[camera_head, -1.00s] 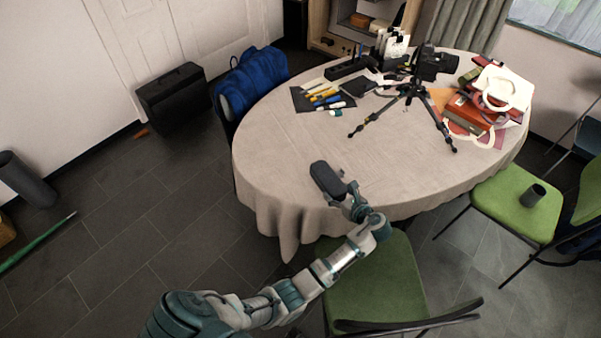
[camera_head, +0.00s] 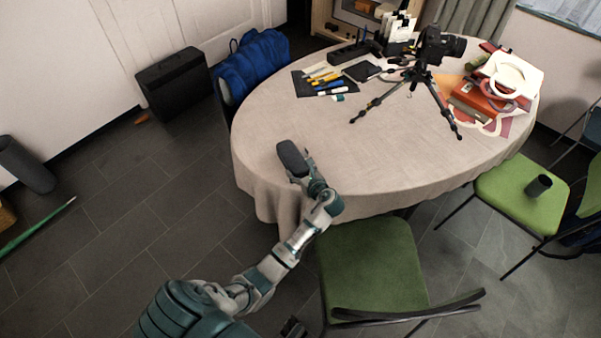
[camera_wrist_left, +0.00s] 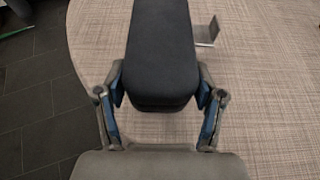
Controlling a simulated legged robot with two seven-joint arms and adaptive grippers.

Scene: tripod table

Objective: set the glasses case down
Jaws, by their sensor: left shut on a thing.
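The dark grey glasses case (camera_head: 292,157) is at the near left part of the round table (camera_head: 270,130), which has a beige cloth. My left gripper (camera_head: 301,173) is shut on its near end. In the left wrist view the case (camera_wrist_left: 161,45) lies between the two fingers of the gripper (camera_wrist_left: 160,92), with the cloth beneath. I cannot tell whether the case touches the cloth. My right gripper is not in view.
A camera on a tripod (camera_head: 421,78) stands toward the back right, beside red boxes and white rings (camera_head: 489,92). Pens and markers (camera_head: 325,78) lie on a dark mat at the back left. The table's middle is clear. A green chair (camera_head: 372,262) stands at the near edge.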

